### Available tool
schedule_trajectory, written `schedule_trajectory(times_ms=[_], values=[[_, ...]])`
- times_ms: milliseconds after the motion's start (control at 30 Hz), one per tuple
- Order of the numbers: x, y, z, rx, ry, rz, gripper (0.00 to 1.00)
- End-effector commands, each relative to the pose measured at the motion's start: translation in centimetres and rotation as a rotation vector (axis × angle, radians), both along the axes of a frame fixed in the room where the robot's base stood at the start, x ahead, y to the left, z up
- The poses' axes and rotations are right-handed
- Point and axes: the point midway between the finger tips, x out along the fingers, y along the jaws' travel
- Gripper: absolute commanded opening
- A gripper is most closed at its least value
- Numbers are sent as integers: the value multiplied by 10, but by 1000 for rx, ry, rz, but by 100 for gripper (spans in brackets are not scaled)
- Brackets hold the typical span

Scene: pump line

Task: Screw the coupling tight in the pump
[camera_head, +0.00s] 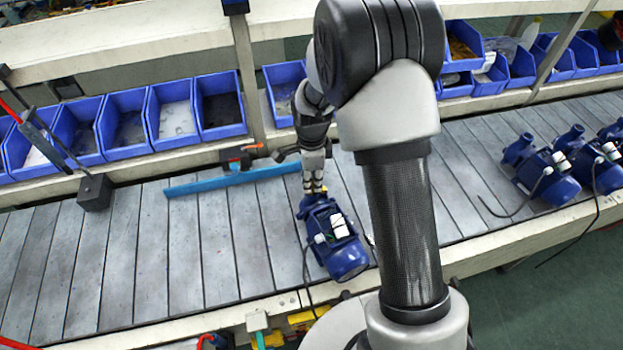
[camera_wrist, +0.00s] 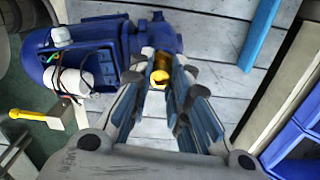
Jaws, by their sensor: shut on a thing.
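The blue pump (camera_head: 340,248) lies on the slatted conveyor in the middle of the head view, its port end toward my gripper. In the wrist view the pump (camera_wrist: 92,48) fills the upper left. My gripper (camera_head: 313,184) reaches down at the pump's port end. In the wrist view my gripper (camera_wrist: 166,74) is shut on the brass-yellow coupling (camera_wrist: 160,77), which shows between the fingertips right at the pump's port. The fingers hide part of the coupling and the port, so I cannot tell how deep it sits.
A blue bar (camera_head: 232,180) lies on the conveyor just left of my gripper. More blue pumps (camera_head: 545,170) with loose cables stand at the right. Blue bins (camera_head: 172,112) line the back. A dark block (camera_head: 95,192) stands at the left. The conveyor's left front is clear.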

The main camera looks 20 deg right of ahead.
Motion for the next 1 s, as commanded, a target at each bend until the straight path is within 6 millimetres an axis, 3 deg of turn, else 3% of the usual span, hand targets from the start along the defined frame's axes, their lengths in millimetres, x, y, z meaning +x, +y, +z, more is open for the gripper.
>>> schedule_trajectory(times_ms=[167,467,700,733,1000], values=[[0,0,0,0,0,-8,0],[0,0,0,0,0,-282,0],[0,0,0,0,0,-299,0],[0,0,0,0,0,-299,18],[0,0,0,0,0,-297,34]])
